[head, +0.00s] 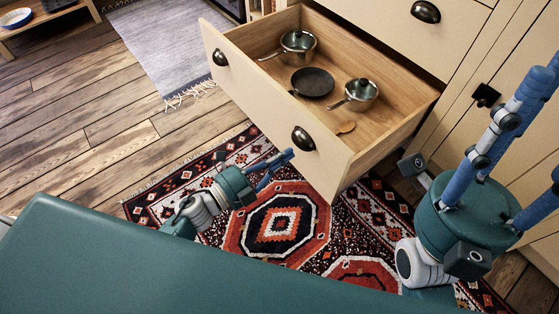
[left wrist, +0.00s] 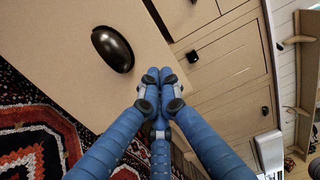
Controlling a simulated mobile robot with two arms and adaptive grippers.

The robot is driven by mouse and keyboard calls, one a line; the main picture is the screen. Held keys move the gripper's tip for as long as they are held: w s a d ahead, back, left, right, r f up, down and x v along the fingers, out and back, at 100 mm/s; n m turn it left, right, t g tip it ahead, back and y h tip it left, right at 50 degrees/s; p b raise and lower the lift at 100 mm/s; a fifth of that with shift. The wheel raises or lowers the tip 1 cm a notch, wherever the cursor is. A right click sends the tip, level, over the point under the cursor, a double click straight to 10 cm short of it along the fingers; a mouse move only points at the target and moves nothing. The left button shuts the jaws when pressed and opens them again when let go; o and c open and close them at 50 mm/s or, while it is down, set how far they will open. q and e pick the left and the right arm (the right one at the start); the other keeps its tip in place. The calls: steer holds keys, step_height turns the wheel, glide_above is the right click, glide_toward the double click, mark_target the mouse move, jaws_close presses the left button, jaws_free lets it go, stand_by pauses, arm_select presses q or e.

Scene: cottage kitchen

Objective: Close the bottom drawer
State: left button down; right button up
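The bottom drawer (head: 275,108) is pulled well out of the cabinet. Its cream front has two dark cup handles, one at the left (head: 220,57) and one at the right (head: 303,139). My left gripper (head: 287,156) is in front of the drawer front, close below the right handle. In the left wrist view, its blue fingers (left wrist: 158,76) are together with nothing between them, in front of the drawer front (left wrist: 75,65) beside one handle (left wrist: 113,48). I cannot tell whether they touch it. My right gripper (head: 535,130) has its fingers spread at the right; the tips are cut off.
The drawer holds a lidded pot (head: 298,48), a black pan (head: 312,82), a small saucepan (head: 360,92) and a small wooden item (head: 346,127). A patterned rug (head: 280,222) lies below. Cabinet doors (head: 510,110) stand to the right. The wood floor (head: 90,100) at left is clear.

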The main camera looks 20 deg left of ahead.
mark_target(319, 134)
arm_select(q)
steer(key=b+x, duration=0.1)
steer(key=x, duration=0.7)
steer(key=shift+b, duration=0.35)
steer(key=shift+w+d, duration=0.4)
steer(key=shift+w, duration=0.1)
steer(key=shift+w+d, duration=0.15)
